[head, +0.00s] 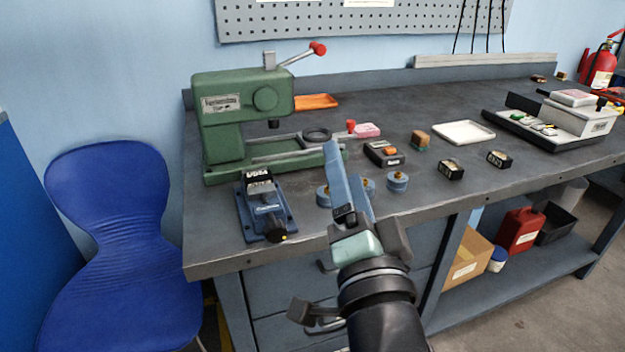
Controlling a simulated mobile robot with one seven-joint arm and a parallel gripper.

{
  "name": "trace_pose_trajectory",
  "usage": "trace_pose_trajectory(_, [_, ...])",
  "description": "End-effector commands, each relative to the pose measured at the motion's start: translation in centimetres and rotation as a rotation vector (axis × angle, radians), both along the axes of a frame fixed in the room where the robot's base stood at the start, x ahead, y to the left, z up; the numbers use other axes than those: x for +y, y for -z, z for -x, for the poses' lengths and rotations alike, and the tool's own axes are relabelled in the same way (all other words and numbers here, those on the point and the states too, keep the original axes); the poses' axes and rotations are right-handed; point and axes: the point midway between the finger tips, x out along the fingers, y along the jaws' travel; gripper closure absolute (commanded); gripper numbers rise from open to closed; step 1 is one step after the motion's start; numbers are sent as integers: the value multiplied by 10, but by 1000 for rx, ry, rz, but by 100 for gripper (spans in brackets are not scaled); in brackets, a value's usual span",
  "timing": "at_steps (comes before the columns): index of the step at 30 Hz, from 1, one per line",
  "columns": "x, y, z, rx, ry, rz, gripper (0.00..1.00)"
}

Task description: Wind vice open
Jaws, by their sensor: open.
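The blue vice (265,208) stands on the bench near its front left edge, in front of the green press.
The green press (235,115) stands behind the vice, its red-knobbed lever raised. A black box with an orange top (384,153), round weights (397,181), small dark blocks (451,169) and a white tray (463,132) lie to the right. A blue chair (108,200) stands left of the bench.

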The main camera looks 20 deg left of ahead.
Motion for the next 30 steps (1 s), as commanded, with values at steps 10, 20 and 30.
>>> trace_pose_trajectory(10, [27, 69, 29, 671, -311, -884, 29])
trace_pose_trajectory(20, [29, 106, 91, 1065, -375, -1672, 29])
trace_pose_trajectory(30, [36, 114, 89, 1115, -382, -1825, 29])
